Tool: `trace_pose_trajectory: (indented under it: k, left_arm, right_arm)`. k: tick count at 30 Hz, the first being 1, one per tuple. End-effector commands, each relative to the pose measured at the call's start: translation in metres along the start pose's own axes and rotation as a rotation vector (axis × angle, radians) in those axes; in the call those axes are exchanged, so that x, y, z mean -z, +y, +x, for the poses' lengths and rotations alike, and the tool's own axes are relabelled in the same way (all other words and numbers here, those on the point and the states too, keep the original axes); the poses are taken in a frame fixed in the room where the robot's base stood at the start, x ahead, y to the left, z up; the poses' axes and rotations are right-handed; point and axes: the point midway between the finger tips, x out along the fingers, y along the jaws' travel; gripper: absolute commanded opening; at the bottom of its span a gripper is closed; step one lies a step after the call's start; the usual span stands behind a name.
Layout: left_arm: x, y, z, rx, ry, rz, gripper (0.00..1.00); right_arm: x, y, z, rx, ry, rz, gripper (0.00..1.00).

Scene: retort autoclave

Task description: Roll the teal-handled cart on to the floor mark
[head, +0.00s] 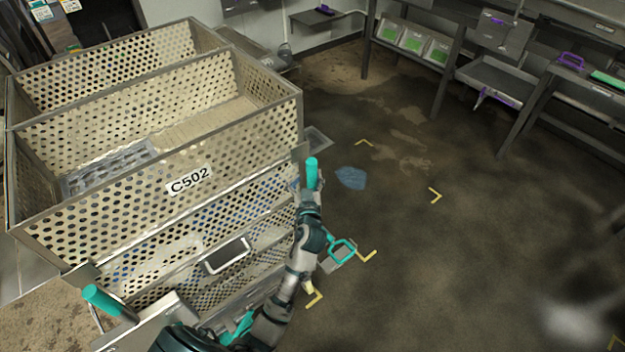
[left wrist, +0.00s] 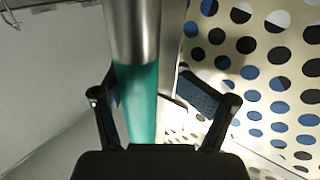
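My left gripper (head: 311,190) is at the right-corner handle. In the left wrist view, this teal grip (left wrist: 138,105) stands between the open fingers (left wrist: 163,88), with a gap beside the right finger. Yellow corner brackets (head: 436,195) outline the floor mark to the right of the cart. The cart's wheels are hidden. My right gripper is not in view.
A blue patch (head: 351,178) lies on the floor inside the brackets. A teal loop handle (head: 342,250) on a grey piece shows near the lower brackets. Metal racks with bins (head: 412,42) stand at the back right. The dark floor (head: 480,260) between is clear.

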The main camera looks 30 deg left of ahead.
Motion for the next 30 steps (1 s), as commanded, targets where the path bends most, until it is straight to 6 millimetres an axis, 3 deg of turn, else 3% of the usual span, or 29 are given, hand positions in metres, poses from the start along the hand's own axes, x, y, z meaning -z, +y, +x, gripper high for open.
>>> trace_pose_trajectory:
  k: [10, 19, 25, 30]
  left_arm:
    - [0.003, 0.002, -0.007, 0.023, 0.003, 0.017, 0.59]
    - [0.001, -0.001, -0.004, 0.017, 0.000, 0.011, 0.59]
    - [0.000, -0.003, -0.002, 0.015, -0.001, 0.007, 0.59]
    - [0.000, -0.002, -0.014, 0.016, -0.002, 0.010, 0.59]
  right_arm:
    - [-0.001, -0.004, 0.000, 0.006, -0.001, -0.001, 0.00]
    - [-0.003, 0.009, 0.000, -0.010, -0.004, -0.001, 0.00]
    - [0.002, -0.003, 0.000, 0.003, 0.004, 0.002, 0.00]
    - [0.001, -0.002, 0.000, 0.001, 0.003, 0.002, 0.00]
